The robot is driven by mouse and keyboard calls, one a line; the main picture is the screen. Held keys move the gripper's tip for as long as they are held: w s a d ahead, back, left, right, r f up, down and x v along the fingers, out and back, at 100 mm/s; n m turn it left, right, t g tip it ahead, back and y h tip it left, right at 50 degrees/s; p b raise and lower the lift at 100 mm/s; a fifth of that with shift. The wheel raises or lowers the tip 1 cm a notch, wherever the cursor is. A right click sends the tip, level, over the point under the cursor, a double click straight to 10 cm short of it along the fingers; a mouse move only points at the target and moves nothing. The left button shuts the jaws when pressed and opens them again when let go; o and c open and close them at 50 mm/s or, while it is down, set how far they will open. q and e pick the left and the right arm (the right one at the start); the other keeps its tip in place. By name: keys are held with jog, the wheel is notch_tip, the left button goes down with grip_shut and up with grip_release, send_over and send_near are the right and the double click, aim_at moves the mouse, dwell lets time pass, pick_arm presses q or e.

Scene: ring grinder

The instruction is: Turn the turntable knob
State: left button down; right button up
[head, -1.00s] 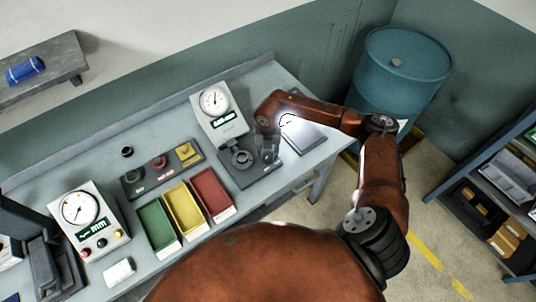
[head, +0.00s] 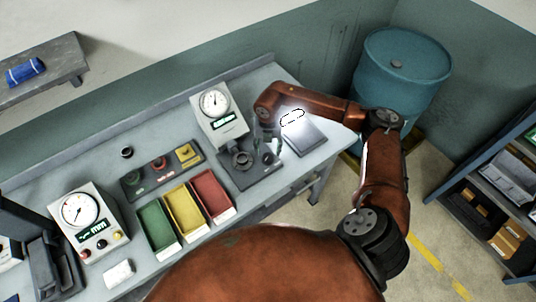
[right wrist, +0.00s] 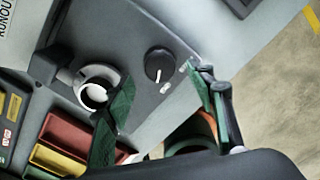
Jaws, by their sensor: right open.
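The turntable knob (right wrist: 158,64) is a round black dial with a white mark, on the dark grey base of the ring gauge. In the head view the knob (head: 268,158) shows small near the base's right end. My right gripper (right wrist: 161,76) is open, its green-padded fingers on either side of the knob in the right wrist view. No contact with the knob is visible. In the head view my right gripper (head: 272,146) hangs over the base's right part. The turntable with its ring (right wrist: 97,88) lies left of the knob. My left gripper is not in view.
The dial gauge (head: 217,108) stands behind the turntable. Red (head: 212,195), yellow (head: 184,211) and green (head: 158,228) bins lie to the left. A flat grey plate (head: 306,139) lies right of the gripper. A blue drum (head: 400,85) stands beyond the bench.

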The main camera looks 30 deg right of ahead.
aim_at(268, 156)
notch_tip(268, 156, up, 8)
jog(key=shift+f, duration=0.25)
dwell(0.4)
